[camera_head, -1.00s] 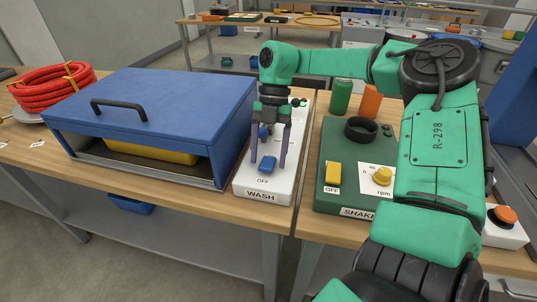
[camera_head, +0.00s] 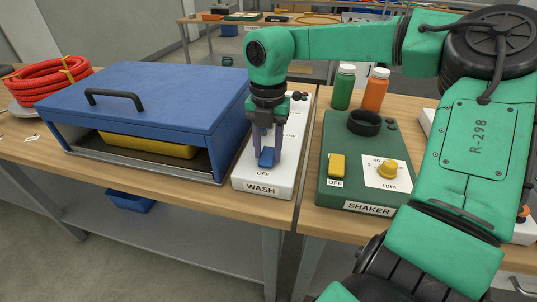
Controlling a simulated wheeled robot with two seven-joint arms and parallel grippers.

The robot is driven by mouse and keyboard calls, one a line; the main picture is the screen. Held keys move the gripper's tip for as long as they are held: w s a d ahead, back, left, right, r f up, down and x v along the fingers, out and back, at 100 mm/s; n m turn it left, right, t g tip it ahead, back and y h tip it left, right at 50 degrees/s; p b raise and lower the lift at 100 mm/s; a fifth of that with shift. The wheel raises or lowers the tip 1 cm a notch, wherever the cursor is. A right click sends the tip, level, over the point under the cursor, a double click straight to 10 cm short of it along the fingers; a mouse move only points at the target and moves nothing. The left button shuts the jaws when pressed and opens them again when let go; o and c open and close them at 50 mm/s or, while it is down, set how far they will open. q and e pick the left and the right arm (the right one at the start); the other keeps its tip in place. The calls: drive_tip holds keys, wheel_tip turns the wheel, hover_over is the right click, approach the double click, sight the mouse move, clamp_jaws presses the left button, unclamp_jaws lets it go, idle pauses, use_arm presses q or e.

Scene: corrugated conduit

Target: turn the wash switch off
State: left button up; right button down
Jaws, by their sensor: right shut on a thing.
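The wash switch (camera_head: 267,157) is a blue rocker on the white wash unit (camera_head: 278,181), just above an OFF label. The unit's front face reads WASH. My right gripper (camera_head: 267,150) points down over the unit, with its purple fingers on either side of the blue switch. It is shut on the switch. The fingers and wrist hide the back part of the unit's top. I cannot tell which way the rocker is tipped. My left gripper is not in view.
Red hose (camera_head: 52,80) lies far left.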

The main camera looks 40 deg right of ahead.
sight(267, 157)
drive_tip(key=shift+f+h, duration=0.15)
drive_tip(key=shift+h, duration=0.15)
drive_tip(key=shift+s+a+t, duration=0.1)
drive_tip(key=shift+t, duration=0.2)
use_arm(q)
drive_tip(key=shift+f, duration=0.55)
use_arm(e)
drive_tip(key=shift+c, duration=2.2)
unclamp_jaws()
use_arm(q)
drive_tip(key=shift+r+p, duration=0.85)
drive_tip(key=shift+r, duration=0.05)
use_arm(e)
wheel_tip(267, 157, up, 15)
drive_tip(key=shift+s+a, duration=0.15)
drive_tip(key=shift+a, duration=0.05)
drive_tip(key=shift+f, duration=0.1)
